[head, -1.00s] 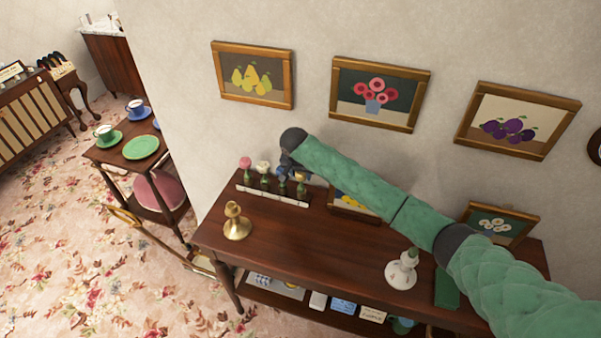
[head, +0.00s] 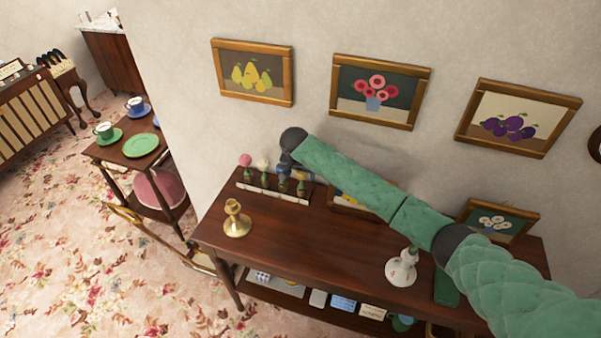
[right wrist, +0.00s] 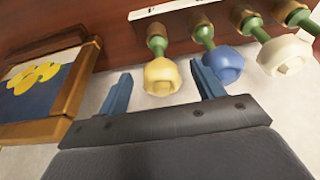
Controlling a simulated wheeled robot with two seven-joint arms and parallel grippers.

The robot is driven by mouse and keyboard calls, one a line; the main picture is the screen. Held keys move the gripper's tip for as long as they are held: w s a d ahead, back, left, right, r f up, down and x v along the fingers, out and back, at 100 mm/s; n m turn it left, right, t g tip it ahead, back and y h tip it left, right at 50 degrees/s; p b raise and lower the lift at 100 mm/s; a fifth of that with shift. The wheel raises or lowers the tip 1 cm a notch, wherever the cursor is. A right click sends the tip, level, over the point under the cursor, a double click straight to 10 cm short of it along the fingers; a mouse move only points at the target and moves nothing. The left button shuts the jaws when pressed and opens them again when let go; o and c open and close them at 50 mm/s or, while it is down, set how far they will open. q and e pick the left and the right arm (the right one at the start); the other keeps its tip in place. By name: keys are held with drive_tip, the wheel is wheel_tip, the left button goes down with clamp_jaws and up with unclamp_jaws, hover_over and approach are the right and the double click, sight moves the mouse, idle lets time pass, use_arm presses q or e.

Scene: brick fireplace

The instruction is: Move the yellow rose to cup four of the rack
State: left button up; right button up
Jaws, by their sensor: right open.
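The yellow rose (right wrist: 163,77) stands on a green stem in a cup of the rack. In the right wrist view it appears between the spread blue fingers of my right gripper (right wrist: 163,88). The fingers seem apart from it. A blue rose (right wrist: 224,64) stands beside it, close to the right finger, with a white rose (right wrist: 285,54) further right. In the head view the white-fronted rack (head: 272,194) sits at the table's back left, and my open right gripper (head: 293,174) is at its right end, largely hiding the blooms there. My left gripper is not in view.
A pink rose (head: 246,160) stands at the rack's left end. A brass candlestick (head: 236,218) is in front. A framed picture (head: 347,200) leans just right of the rack, close to my gripper. A white candlestick (head: 402,268) stands right. The table's middle is clear.

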drive_tip(key=p+v, duration=0.3)
drive_tip(key=shift+r, duration=0.25)
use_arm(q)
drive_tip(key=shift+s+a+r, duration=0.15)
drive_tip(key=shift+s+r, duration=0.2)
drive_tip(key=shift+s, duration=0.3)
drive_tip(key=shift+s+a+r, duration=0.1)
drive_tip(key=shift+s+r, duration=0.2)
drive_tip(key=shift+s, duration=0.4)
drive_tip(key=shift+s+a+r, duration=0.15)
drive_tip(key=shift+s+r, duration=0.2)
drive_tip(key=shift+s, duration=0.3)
use_arm(e)
drive_tip(key=shift+v, duration=2.15)
drive_tip(key=shift+s, duration=0.1)
